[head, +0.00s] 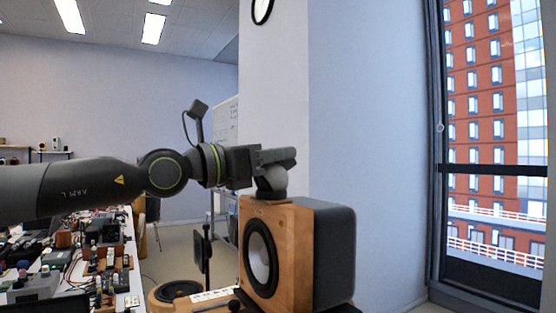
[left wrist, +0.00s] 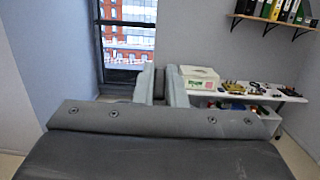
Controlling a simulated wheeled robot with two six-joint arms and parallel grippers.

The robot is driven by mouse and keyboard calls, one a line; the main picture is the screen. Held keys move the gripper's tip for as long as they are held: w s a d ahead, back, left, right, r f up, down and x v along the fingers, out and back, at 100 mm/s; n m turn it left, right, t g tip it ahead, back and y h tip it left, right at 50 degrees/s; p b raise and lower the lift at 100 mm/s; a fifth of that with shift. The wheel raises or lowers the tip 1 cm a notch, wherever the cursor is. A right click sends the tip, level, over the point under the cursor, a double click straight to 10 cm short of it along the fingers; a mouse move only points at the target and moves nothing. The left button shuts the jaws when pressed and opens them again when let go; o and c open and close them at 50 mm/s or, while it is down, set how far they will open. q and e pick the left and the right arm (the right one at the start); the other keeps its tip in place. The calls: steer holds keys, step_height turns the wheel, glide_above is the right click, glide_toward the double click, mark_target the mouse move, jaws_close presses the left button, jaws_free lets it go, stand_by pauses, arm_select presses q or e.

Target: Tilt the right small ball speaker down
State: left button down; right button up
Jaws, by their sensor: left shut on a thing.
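One small dark grey ball speaker (head: 271,180) sits on top of a large wooden speaker box (head: 291,262) with grey sides in the head view. My left gripper (head: 278,157) reaches in from the left, level with the ball speaker's upper part. Its jaws are shut on the ball speaker and hide much of its top. In the left wrist view the two fingers (left wrist: 163,86) stand close together with a narrow grey shape between them. The exact tilt of the ball speaker is hard to tell. My right gripper is in neither view.
A cluttered workbench (head: 128,271) stands at the lower left. A round wooden speaker part (head: 176,291) lies left of the large box. A wall and a tall window (head: 495,130) are to the right. In the left wrist view a white shelf (left wrist: 270,96) holds small items.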

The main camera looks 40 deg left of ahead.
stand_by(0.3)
arm_select(q)
steer(key=c, duration=1.5)
jaws_free()
